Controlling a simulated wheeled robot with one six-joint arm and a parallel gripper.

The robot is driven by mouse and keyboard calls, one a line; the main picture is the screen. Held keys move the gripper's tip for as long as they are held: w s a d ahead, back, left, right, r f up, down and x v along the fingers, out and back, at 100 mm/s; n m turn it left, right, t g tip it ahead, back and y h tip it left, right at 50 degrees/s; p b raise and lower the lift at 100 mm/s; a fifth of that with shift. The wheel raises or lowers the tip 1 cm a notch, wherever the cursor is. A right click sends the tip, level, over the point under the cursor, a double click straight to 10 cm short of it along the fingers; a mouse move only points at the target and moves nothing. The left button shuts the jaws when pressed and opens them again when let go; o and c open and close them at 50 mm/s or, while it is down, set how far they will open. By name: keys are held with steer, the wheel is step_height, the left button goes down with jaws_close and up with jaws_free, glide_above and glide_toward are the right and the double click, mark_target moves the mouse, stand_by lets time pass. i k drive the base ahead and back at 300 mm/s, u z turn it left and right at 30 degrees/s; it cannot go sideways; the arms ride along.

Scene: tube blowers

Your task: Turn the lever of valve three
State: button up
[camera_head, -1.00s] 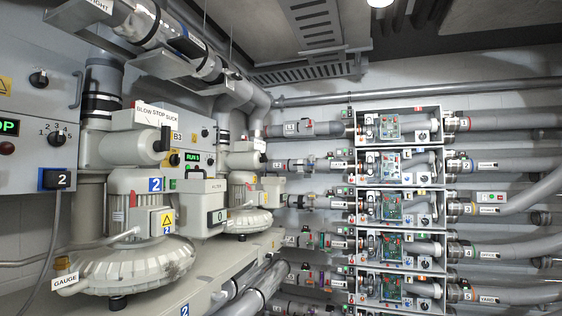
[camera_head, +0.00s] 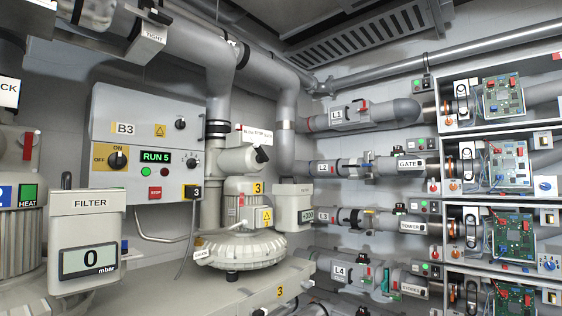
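Blower three (camera_head: 245,247), marked with a yellow 3, stands on a pale bench in the middle. Above it is a valve body (camera_head: 243,160) under a sign (camera_head: 257,135) that reads STOP in the middle, its end words too small to be sure of. A small black lever (camera_head: 263,153) sticks out at the valve's right side; its exact setting is too small to tell. A pipe labelled L3 (camera_head: 350,218) at the right also carries a small yellow part (camera_head: 370,211). No view shows which of these is called valve three. My gripper is not in view.
Control box B3 (camera_head: 145,133) hangs on the wall and its display reads RUN 5. A filter box (camera_head: 87,230) reading 0 mbar stands at the front left. Open-fronted circuit-board boxes (camera_head: 495,205) line the right. The bench (camera_head: 200,283) has bare space in front.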

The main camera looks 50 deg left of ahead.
mark_target(262, 157)
steer(key=u, duration=0.45)
steer(key=i, duration=1.1)
steer(key=u, duration=0.8)
